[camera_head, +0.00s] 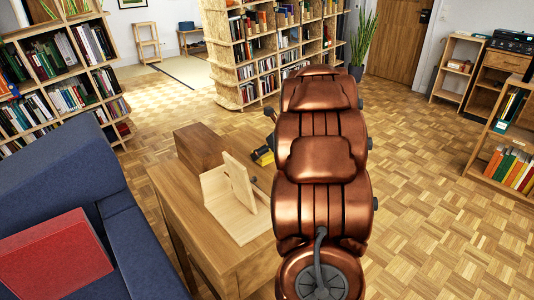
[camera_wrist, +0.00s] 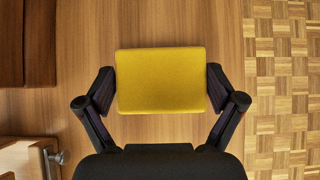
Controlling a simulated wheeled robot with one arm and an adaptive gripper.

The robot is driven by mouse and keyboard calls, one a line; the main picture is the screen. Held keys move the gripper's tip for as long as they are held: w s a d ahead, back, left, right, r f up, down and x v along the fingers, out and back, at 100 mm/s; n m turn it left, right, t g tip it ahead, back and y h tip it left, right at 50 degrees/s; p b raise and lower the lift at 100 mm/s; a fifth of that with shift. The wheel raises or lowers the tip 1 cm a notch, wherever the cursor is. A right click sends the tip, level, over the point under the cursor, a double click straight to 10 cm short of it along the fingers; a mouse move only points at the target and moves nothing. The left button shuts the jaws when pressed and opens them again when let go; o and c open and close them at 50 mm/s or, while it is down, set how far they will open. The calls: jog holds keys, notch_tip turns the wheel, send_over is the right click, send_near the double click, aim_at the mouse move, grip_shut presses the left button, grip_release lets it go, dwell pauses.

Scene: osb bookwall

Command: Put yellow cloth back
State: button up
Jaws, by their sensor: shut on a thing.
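The yellow cloth (camera_wrist: 161,80) is a flat, folded-looking rectangle between my fingers in the wrist view. My gripper (camera_wrist: 160,88) is shut on it, with one dark finger at its left edge and one at its right edge. Wooden table surface shows beneath the cloth; whether it touches the table I cannot tell.
The wooden table (camera_head: 235,262) carries a brown box (camera_head: 199,147) and a pale wooden stand (camera_head: 238,190). A blue sofa (camera_head: 60,170) with a red cushion (camera_head: 55,257) stands to the left. Bookshelves (camera_head: 232,55) stand behind. Parquet floor to the right is clear.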

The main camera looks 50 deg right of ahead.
jog(key=o, duration=0.8)
jog(key=shift+o, duration=0.5)
